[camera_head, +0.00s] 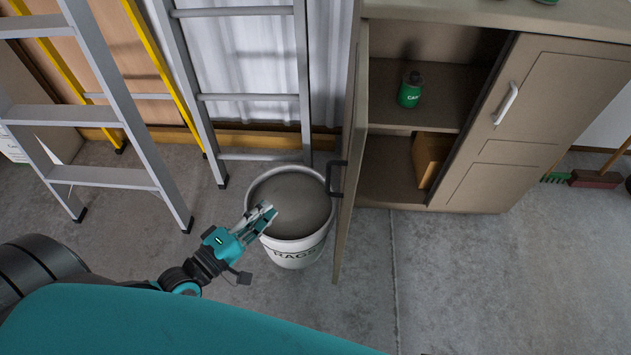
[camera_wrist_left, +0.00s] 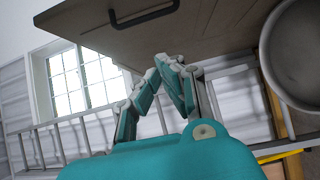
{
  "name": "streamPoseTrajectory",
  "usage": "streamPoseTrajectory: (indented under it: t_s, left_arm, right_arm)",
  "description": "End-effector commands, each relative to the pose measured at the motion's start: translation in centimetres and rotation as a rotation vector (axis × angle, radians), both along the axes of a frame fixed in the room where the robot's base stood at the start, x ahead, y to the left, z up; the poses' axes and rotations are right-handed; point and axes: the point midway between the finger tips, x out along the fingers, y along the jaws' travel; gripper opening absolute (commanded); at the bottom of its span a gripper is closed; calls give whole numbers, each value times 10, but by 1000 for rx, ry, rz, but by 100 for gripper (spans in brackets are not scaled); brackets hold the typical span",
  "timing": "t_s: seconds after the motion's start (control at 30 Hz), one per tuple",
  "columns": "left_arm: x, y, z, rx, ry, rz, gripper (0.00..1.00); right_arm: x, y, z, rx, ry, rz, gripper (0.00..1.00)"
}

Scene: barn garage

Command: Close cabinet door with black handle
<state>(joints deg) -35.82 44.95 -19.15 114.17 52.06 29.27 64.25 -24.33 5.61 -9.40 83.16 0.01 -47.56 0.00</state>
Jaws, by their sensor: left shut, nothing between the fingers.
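The cabinet (camera_head: 580,95) stands at the back right with its left door (camera_head: 350,170) swung wide open toward me. The door's black handle (camera_head: 336,179) is on its outer face, which faces left. The door (camera_wrist_left: 215,25) and black handle (camera_wrist_left: 145,14) also show at the top of the left wrist view. My left gripper (camera_head: 268,211) is shut and empty, left of the door and over the near rim of a white bucket. It is apart from the handle in the head view. My right gripper is not in view.
The white bucket (camera_head: 294,252) stands on the floor right beside the open door. Grey ladders (camera_head: 110,115) lean at the left. The floor (camera_head: 470,290) right of the door is clear.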

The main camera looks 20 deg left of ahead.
Motion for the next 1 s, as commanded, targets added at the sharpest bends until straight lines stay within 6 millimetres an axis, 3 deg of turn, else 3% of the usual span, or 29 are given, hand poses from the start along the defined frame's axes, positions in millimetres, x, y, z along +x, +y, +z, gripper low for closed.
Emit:
streamPoseTrajectory:
  t_s: [0.4, 0.67, 1.0]
  left_arm:
    - [83, -31, 2, -1, -7, 0, 0]
    - [95, -62, 1, -1, -3, -1, 0]
    - [97, -67, 0, 3, -2, -2, 0]
  right_arm:
    - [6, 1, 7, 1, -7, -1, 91]
    - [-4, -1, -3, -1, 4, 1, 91]
    - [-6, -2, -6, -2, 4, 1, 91]
